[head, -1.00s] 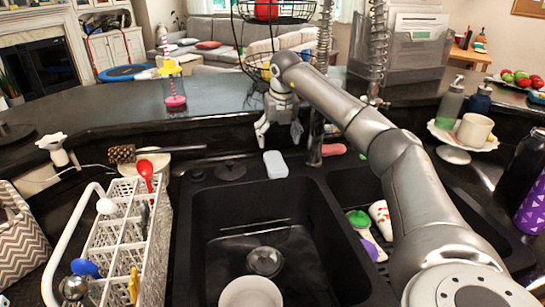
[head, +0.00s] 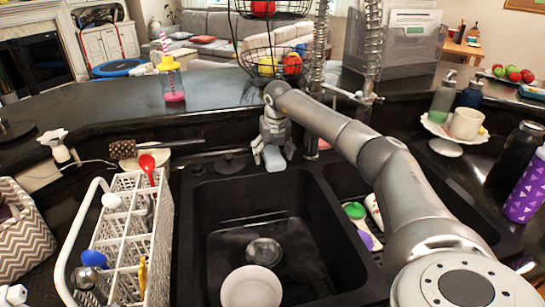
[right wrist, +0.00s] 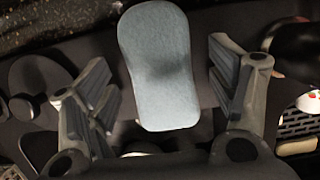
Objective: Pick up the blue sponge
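The blue sponge (head: 273,161) is a pale blue rounded block on the dark ledge behind the sink basins. My right gripper (head: 273,147) reaches down over it from behind and partly covers it. In the right wrist view the sponge (right wrist: 160,65) lies between the fingers of my right gripper (right wrist: 163,95). The fingers are spread, with a gap on each side of the sponge. A small pale grey part at the bottom left corner of the head view may be my left gripper (head: 13,296); its fingers cannot be made out.
The faucet (head: 316,90) stands just right of the right gripper. The left basin (head: 222,265) holds a bowl (head: 251,288). A white dish rack (head: 120,230) stands at left. A red spoon (head: 147,166) and a brush (head: 123,150) are left of the sponge.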

